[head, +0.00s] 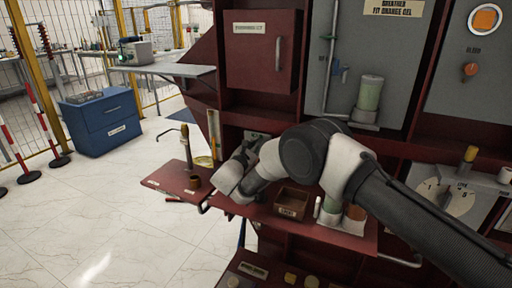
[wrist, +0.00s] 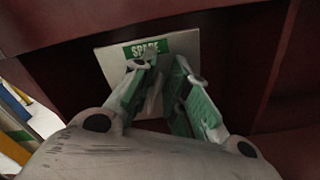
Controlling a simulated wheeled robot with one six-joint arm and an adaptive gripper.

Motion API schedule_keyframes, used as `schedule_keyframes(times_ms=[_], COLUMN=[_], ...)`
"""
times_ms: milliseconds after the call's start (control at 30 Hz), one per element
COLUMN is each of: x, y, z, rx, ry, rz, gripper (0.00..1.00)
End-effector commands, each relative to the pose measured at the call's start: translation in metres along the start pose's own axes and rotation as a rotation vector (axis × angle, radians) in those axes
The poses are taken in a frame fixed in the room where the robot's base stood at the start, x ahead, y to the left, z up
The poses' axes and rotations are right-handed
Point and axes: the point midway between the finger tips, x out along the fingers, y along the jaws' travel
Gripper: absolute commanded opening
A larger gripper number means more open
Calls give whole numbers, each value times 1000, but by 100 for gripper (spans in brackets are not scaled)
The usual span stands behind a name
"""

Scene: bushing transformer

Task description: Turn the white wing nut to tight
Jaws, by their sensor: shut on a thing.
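My gripper (wrist: 165,85) reaches up to a pale plate (wrist: 112,62) with a green "SPARE" label in the wrist view. Its two green-padded fingers are closed around a whitish wing nut (wrist: 151,98) in front of the plate. The fingers hide much of the nut, so its exact angle and how tightly it sits cannot be told. The nut is hidden there by my arm.
A red shelf (head: 240,208) below my arm bears a small open box (head: 291,202) and jars. Dark red walls enclose the plate closely. Open floor lies to the left.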

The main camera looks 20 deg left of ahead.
Motion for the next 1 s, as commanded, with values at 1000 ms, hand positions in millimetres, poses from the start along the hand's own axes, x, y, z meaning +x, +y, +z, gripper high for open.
schedule_keyframes(times_ms=[1000], x=[-102], y=[1], z=[0], rx=[-1], ry=[1], rz=[2], gripper=[27])
